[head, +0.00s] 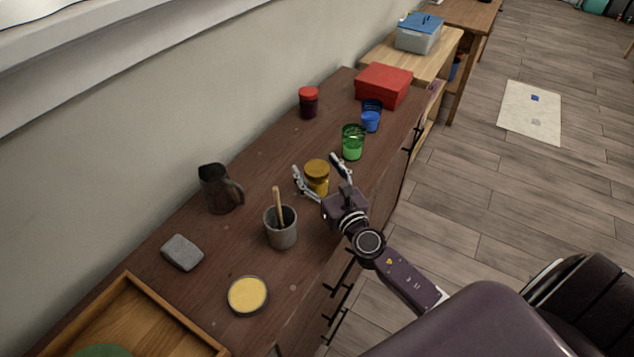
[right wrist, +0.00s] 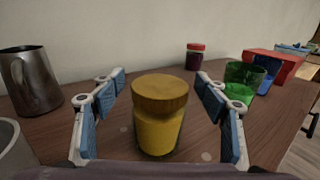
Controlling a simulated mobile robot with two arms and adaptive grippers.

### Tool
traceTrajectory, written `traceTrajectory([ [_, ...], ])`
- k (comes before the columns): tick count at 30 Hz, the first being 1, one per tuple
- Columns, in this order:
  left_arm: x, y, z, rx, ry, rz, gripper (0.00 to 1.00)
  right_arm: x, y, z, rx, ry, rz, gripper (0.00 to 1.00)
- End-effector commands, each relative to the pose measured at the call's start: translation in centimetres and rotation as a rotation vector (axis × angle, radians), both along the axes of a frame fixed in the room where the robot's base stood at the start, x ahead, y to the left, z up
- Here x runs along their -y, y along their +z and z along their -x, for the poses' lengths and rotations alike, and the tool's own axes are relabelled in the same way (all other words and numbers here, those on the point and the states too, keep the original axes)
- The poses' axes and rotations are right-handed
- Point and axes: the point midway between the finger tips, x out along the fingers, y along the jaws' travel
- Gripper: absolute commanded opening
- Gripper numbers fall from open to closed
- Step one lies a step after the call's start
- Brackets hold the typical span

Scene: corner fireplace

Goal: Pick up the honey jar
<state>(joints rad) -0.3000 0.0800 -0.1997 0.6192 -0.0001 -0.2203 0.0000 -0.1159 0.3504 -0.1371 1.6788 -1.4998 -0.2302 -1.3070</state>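The honey jar (head: 317,178) is a yellow jar with a brown-gold lid, standing upright on the dark wooden cabinet top. In the right wrist view the honey jar (right wrist: 159,118) is in the middle, between the two fingers. My right gripper (head: 318,166) is open around it, with one finger on each side. In the right wrist view the right gripper (right wrist: 160,88) shows gaps between both fingers and the jar. The lower front of the jar is partly hidden by the gripper in the head view. My left gripper is not in view.
A grey cup (head: 281,232) with a wooden stick stands left of the jar, near a dark pitcher (head: 214,190). A green glass (head: 353,143), blue cup (head: 370,122), red-lidded jar (head: 308,104) and red box (head: 384,86) stand farther back. A yellow-topped tin (head: 248,295) is nearer.

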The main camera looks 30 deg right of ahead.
Motion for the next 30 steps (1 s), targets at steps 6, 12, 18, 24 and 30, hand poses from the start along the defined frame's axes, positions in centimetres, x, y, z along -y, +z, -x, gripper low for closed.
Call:
traceTrajectory([
  [6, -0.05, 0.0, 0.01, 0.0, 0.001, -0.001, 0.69, 0.01, 0.01, 0.02, 0.0, 0.0, 0.0, 0.4],
  [12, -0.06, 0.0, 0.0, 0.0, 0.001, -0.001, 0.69, 0.01, 0.01, 0.03, 0.0, 0.0, -0.001, 0.18],
  [18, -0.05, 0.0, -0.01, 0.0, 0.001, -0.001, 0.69, 0.01, 0.01, 0.03, 0.0, 0.0, 0.0, 0.0],
  [24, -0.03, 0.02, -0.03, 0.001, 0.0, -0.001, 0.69, 0.03, 0.18, -0.01, 0.003, -0.001, 0.0, 0.0],
  [30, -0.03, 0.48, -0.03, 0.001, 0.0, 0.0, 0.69, 0.03, 0.72, -0.02, 0.003, -0.001, -0.001, 0.0],
])
